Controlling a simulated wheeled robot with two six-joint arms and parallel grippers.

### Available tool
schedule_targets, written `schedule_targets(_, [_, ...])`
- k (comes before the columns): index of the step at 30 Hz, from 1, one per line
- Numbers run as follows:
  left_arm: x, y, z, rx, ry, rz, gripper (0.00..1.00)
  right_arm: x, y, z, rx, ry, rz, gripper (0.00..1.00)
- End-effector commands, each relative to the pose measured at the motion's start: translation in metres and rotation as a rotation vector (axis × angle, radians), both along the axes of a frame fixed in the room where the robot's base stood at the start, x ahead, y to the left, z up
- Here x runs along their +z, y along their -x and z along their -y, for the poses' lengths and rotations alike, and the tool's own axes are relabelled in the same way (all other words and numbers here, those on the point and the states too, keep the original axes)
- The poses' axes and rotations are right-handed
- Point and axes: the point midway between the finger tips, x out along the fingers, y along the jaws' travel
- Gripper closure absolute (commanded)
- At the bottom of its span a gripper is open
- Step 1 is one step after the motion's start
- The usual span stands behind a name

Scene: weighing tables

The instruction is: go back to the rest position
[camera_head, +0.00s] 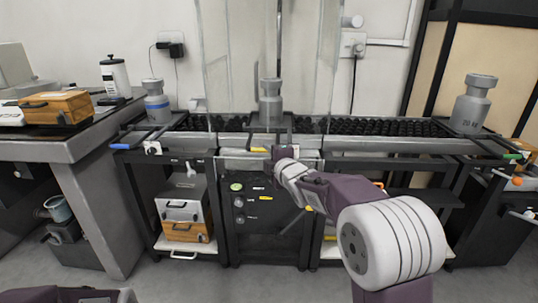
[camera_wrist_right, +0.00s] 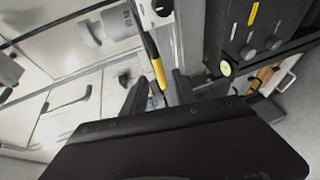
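My right arm reaches in from the lower right in the head view. Its gripper (camera_head: 281,153) is in front of the middle weighing station, close to the yellow-marked handle (camera_head: 258,149). In the right wrist view the two dark fingers of my right gripper (camera_wrist_right: 158,96) stand apart. A black handle with a yellow end (camera_wrist_right: 159,74) shows in line with the gap between them; I cannot tell whether they touch it. Only a purple piece of my left arm shows at the bottom left of the head view; its gripper is out of view.
A grey metal weight (camera_head: 270,104) stands in the middle station behind clear panels. Another weight with a blue band (camera_head: 156,106) stands left and a third (camera_head: 473,104) right, along a black roller track (camera_head: 382,127). A side table (camera_head: 60,150) bears a wooden box (camera_head: 55,106).

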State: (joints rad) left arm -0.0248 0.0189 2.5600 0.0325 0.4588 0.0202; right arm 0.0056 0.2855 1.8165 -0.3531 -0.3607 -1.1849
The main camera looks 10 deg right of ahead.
Motion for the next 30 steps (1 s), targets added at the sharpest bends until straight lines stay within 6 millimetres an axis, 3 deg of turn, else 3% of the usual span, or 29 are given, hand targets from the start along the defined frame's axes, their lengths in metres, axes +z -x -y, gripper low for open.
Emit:
schedule_targets(11, [0.004, 0.0, 0.0, 0.0, 0.0, 0.0, 0.64, 0.004, 0.004, 0.0, 0.001, 0.0, 0.0, 0.66])
schedule_targets(14, [0.022, 0.0, 0.0, 0.0, 0.0, 0.0, 0.64, 0.035, 0.009, -0.003, 0.006, 0.0, 0.022, 0.66])
schedule_targets(15, [0.038, 0.0, 0.0, 0.0, 0.0, -0.001, 0.64, 0.047, 0.02, -0.005, 0.007, -0.007, 0.005, 0.66])
schedule_targets(16, [0.048, 0.0, 0.0, 0.0, 0.0, 0.0, 0.64, 0.041, 0.032, -0.004, -0.006, -0.021, -0.043, 0.66])
schedule_targets(20, [0.064, 0.0, 0.0, 0.0, 0.0, 0.001, 0.64, -0.033, 0.095, 0.009, -0.159, -0.243, -0.356, 0.66])
schedule_targets(24, [0.073, 0.0, 0.0, 0.0, 0.0, 0.0, 0.64, -0.106, 0.177, 0.018, -0.411, -0.511, -0.672, 0.66])
schedule_targets(30, [0.075, 0.0, 0.0, 0.0, 0.0, 0.0, 0.64, -0.173, 0.285, 0.021, -0.812, -0.795, -0.976, 0.66])
